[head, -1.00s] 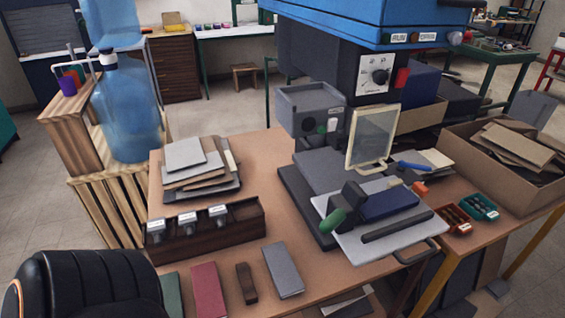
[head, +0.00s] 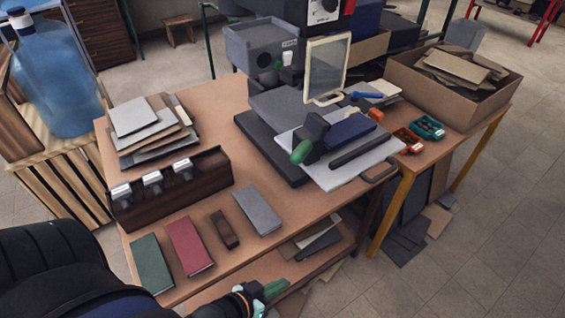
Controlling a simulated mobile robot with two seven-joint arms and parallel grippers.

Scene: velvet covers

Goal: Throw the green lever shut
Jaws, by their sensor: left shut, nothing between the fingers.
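The green lever (head: 301,151) is a rounded green handle on a dark pivot block (head: 315,127). The block stands on the light plate (head: 347,170) of the press, at its left front. The handle points down toward the front left. A dark blue cover piece (head: 347,131) lies on the plate beside the block. My left gripper (head: 268,290) is at the bottom edge of the view, low in front of the table, well apart from the lever. It is shut and empty, and partly cut off by the frame. My right gripper is not in view.
On the table lie a green book (head: 152,264), a red book (head: 189,246), a brown block (head: 225,229) and a grey slab (head: 257,210). A dark wooden holder (head: 185,197) stands behind them. A cardboard box (head: 440,94) stands at right.

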